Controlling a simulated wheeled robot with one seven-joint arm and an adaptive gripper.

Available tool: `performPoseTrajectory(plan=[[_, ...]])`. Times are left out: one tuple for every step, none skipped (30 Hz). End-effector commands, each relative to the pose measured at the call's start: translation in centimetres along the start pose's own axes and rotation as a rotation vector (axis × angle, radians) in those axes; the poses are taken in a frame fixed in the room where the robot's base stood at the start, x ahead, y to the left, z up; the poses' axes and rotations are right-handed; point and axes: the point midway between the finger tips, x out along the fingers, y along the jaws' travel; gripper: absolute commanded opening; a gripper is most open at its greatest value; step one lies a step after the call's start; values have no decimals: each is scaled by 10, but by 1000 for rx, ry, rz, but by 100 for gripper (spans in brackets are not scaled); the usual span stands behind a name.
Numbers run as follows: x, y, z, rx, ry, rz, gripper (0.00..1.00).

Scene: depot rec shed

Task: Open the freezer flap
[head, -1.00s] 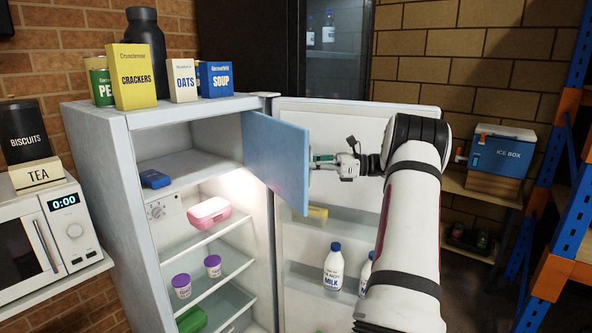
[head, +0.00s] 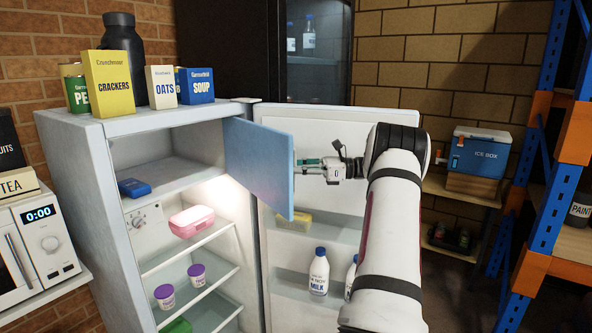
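The freezer flap (head: 258,165) is a blue panel hinged on the right side of the freezer compartment (head: 165,165). It stands swung well out, so the compartment is exposed, with a dark blue box (head: 134,188) inside. My gripper (head: 302,164) is at the flap's outer right edge, on the side facing the fridge door. Its fingertips are partly hidden by the flap edge. I cannot tell whether they are closed on a handle or only near it.
The fridge door (head: 385,117) stands open behind my arm, with milk bottles (head: 319,272) in its shelf. Boxes such as crackers (head: 109,83) stand on the fridge top. A microwave (head: 38,240) is at left, an ice box (head: 478,154) and blue-orange racking (head: 553,150) at right.

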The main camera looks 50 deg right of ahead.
Motion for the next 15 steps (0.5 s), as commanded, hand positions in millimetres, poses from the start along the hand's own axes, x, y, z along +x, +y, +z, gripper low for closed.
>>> performPoseTrajectory(plan=[[-3,0,0,0,0,-1,18],[-5,0,0,0,0,-1,18],[-10,0,0,-1,0,-2,18],[-14,-1,0,-1,0,-3,18],[-18,-1,-1,-1,0,-4,18],[-25,-1,-1,0,0,-4,18],[-31,-1,0,-1,-1,-4,18],[-38,-1,0,-1,-1,-4,18],[-46,-1,-1,-1,0,-5,18],[-52,0,-1,-1,0,-4,18],[-59,0,-1,-1,0,-4,18],[-67,-1,-1,0,0,-4,18],[-73,0,-1,-1,0,-4,18],[-79,0,-1,-1,0,-3,18],[-86,-1,-1,-1,0,-4,18]])
